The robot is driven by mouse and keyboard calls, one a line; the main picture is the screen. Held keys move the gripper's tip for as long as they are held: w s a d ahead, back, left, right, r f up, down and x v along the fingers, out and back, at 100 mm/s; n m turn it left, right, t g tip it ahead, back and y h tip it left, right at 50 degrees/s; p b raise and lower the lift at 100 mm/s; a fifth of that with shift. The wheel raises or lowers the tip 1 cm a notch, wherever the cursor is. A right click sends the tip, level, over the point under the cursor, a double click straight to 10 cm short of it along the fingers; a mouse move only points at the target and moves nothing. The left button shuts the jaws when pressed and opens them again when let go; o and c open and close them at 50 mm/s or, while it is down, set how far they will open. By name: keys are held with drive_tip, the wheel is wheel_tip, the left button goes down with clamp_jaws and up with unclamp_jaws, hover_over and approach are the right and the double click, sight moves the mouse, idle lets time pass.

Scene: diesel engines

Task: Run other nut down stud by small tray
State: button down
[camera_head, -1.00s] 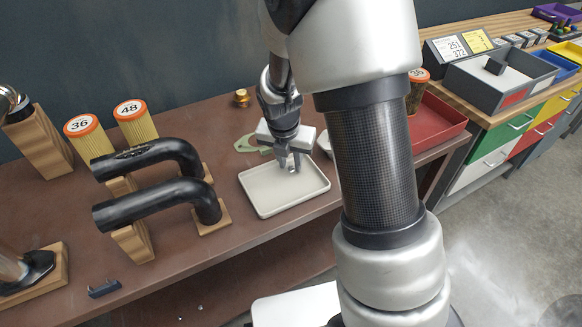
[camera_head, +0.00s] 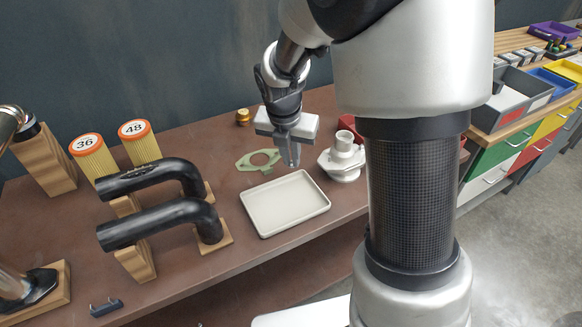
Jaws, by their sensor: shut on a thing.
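The small white tray (camera_head: 314,208) lies on the brown bench and looks empty. My gripper (camera_head: 292,163) points down above the bench by the tray's back right edge. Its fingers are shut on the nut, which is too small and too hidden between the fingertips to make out. A white flanged housing (camera_head: 343,160) stands just right of the gripper, apart from it. I cannot make out a stud on it. A small dark block with two short upright pins (camera_head: 106,307) sits at the bench's front left.
A green gasket (camera_head: 243,164) lies behind the tray, and a brass fitting (camera_head: 242,117) stands farther back. Two black pipes (camera_head: 150,178) on wooden stands are left of the tray. Filters (camera_head: 137,143) stand behind them. A red container (camera_head: 346,123) is partly hidden behind the housing.

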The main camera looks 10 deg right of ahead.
wheel_tip(320, 180, up, 6)
drive_tip(key=p, duration=0.4)
drive_tip(key=shift+p, duration=0.3)
drive_tip(key=s+m+g+p, duration=0.1)
drive_tip(key=m+g+p, duration=0.1)
drive_tip(key=m, duration=0.8)
drive_tip(key=s+f+m+g+y+p, duration=0.1)
drive_tip(key=s+m+g+p, duration=0.1)
drive_tip(key=m, duration=0.8)
drive_tip(key=s+m+g+p, duration=0.2)
drive_tip(key=m, duration=0.8)
drive_tip(key=shift+s+d+f+y, duration=0.1)
drive_tip(key=shift+d+f+y, duration=0.1)
drive_tip(key=shift+f+y, duration=0.1)
